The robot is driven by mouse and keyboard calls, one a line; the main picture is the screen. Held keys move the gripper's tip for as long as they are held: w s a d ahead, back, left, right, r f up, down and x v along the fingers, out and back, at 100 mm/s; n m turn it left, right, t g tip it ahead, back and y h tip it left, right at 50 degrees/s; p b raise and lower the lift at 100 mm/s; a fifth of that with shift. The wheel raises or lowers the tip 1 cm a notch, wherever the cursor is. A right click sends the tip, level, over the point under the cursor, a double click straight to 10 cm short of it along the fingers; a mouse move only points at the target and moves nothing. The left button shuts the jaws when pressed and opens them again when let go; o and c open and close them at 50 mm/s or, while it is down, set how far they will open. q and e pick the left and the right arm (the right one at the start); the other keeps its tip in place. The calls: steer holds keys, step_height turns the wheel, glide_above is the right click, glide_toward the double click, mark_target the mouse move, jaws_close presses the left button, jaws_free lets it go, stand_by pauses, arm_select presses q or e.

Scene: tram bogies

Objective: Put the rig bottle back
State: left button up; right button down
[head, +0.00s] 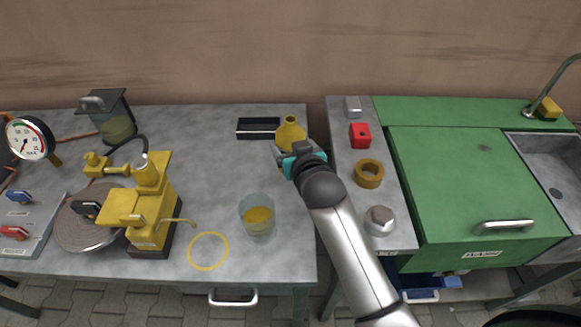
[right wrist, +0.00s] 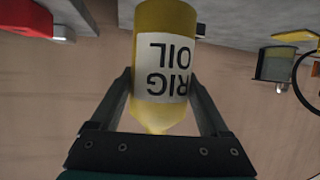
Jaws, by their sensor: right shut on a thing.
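The rig bottle (head: 291,129) is yellow and stands near the back right of the grey bench, or just above it; I cannot tell if it touches. In the right wrist view the bottle (right wrist: 165,60) appears inverted, with a white label reading "RIG OIL". My right gripper (head: 287,150) is shut on the bottle, one finger on each side. Its fingers also show in the right wrist view (right wrist: 160,90). The gripper hides the bottle's near lower part in the head view. My left gripper is out of view.
A black open tray (head: 258,135) lies left of the bottle. A glass beaker with yellow liquid (head: 257,215) and a yellow painted ring (head: 208,251) are nearer the front. A yellow pump (head: 147,210) stands left. A side table holds a red block (head: 360,135) and brass ring (head: 369,173).

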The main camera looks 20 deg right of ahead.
step_height(320, 180, down, 2)
steer(key=shift+w, duration=0.1)
step_height(320, 180, down, 4)
steer(key=shift+r+b, duration=0.2)
steer(key=shift+b, duration=0.8)
steer(key=shift+f, duration=0.15)
jaws_free()
steer(key=shift+f, duration=0.2)
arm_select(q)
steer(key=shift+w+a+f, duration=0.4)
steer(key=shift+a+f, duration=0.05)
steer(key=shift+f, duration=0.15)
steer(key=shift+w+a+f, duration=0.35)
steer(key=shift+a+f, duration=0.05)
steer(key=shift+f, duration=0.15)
